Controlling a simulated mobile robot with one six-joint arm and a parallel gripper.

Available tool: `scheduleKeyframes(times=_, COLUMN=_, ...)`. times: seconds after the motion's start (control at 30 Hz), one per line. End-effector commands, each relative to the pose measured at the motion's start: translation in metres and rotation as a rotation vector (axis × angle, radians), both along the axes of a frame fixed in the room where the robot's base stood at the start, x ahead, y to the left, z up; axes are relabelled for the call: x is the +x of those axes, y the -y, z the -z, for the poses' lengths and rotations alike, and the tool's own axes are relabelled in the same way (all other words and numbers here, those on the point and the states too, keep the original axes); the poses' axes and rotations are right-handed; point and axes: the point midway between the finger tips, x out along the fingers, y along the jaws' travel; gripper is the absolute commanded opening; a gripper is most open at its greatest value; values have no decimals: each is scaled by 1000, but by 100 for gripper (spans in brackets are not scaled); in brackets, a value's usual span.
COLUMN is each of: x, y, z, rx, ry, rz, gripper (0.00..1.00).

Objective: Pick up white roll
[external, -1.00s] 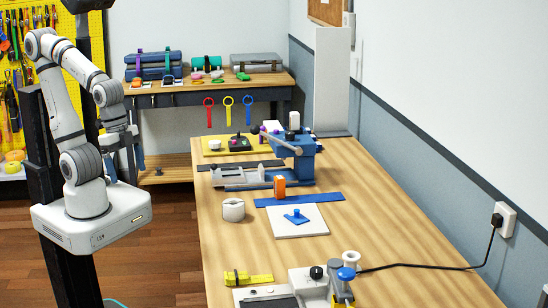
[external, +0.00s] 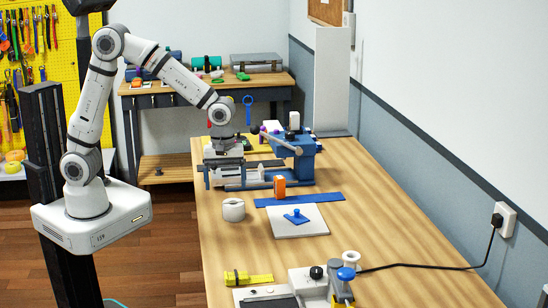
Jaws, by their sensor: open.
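The white roll (external: 234,210) stands upright on the wooden workbench (external: 350,210), near its left edge, with a dark hole in its top. My gripper (external: 221,184) is open, with its fingers pointing down. In the picture it shows just above and a little left of the roll, in front of the blue and grey machine's left end. It looks apart from the roll. I cannot tell its exact height or depth over the bench.
A blue machine (external: 300,160) stands behind the roll. An orange block (external: 279,186), a blue strip (external: 320,199) and a white plate (external: 300,229) with a blue knobbed piece lie to the right. A yellow strap (external: 256,280) and another machine (external: 312,292) are in front. Bench between is clear.

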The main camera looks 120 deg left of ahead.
Motion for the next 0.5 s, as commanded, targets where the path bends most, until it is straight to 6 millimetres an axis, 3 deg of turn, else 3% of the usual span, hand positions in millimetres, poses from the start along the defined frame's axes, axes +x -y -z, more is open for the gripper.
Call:
scheduleKeyframes(times=0.13, x=2, y=-20, z=14, rx=-9, ry=-13, rz=-147, gripper=85)
scheduleKeyframes(times=0.5, x=3, y=-25, z=52, rx=-11, ry=-16, rz=-169, gripper=85)
